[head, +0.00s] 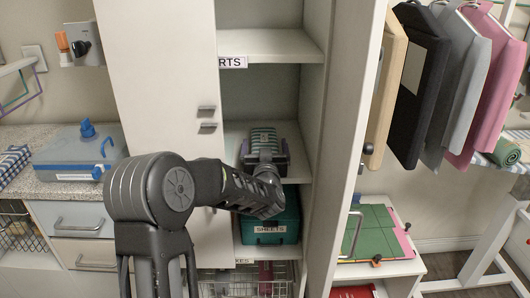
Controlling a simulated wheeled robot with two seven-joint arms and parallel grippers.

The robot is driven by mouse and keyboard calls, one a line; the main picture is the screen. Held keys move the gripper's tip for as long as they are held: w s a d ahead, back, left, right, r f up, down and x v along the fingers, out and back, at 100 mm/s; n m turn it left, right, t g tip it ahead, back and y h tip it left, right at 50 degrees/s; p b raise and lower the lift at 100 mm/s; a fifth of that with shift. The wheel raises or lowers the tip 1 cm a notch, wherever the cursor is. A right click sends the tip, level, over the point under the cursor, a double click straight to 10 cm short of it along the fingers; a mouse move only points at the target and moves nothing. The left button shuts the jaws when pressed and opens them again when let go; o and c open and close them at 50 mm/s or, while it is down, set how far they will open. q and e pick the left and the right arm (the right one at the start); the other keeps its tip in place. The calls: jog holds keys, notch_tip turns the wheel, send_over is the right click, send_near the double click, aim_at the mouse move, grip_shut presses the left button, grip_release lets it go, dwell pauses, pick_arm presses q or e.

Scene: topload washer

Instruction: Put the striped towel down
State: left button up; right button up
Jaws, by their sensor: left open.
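A striped towel (264,135), grey-green with pale stripes, sits on the middle shelf of the open cabinet. My left arm reaches into the cabinet from the left, and my left gripper (265,152) is at the front of this towel, open. The wrist hides the towel's lower front, and I cannot tell whether the fingers touch it. My right gripper is not in view.
A teal bin (271,222) labelled SHEETS stands on the shelf below, with a wire basket (245,281) under it. The cabinet's right wall (345,110) is close to the gripper. The upper shelf (270,46) is empty. A blue-white striped cloth (12,162) lies on the left counter.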

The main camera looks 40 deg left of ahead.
pick_arm(q)
jog(key=v, duration=1.2)
jog(key=shift+r, duration=0.1)
